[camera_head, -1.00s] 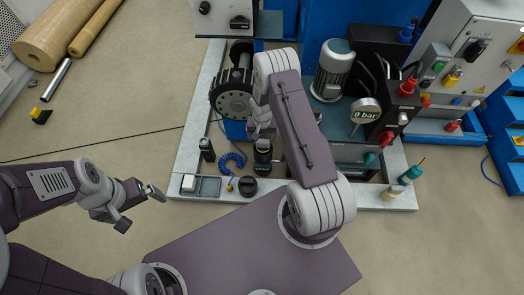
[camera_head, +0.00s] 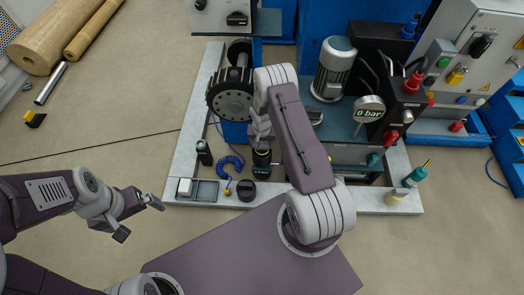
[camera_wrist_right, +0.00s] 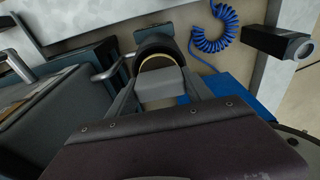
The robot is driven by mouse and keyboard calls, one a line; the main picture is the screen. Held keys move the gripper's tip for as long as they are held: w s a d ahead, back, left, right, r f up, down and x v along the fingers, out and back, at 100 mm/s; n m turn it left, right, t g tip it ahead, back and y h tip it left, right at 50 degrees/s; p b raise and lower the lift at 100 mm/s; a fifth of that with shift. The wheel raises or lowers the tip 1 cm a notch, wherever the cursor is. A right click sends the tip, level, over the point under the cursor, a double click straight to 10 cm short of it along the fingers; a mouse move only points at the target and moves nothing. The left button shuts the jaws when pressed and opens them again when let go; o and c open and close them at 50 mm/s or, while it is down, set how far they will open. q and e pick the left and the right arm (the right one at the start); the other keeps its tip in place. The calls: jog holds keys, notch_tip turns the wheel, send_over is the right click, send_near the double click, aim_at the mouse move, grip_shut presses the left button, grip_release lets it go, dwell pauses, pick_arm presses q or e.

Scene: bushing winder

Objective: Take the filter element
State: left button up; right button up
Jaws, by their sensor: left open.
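A dark cylinder with a tan ring (camera_head: 262,158), which looks like the filter element or its holder, stands upright at the front of the machine base. It also shows in the right wrist view (camera_wrist_right: 157,49). My right gripper (camera_head: 261,138) is directly at its top, with the arm reaching over it. In the right wrist view my right gripper's fingers (camera_wrist_right: 162,78) are apart, one on each side of the cylinder's near end. Whether they touch it is hidden. My left gripper (camera_head: 138,215) is open and empty over the floor at left.
A small tray (camera_head: 206,192) with a white block (camera_head: 185,187), a black round cap (camera_head: 246,190), a black cylinder (camera_head: 204,152) and a blue coiled hose (camera_head: 230,166) are nearby. A motor (camera_head: 333,70) and gauge (camera_head: 368,108) stand at right.

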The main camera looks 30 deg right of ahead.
grip_shut()
notch_tip(320, 180, up, 10)
jog(key=p, duration=0.5)
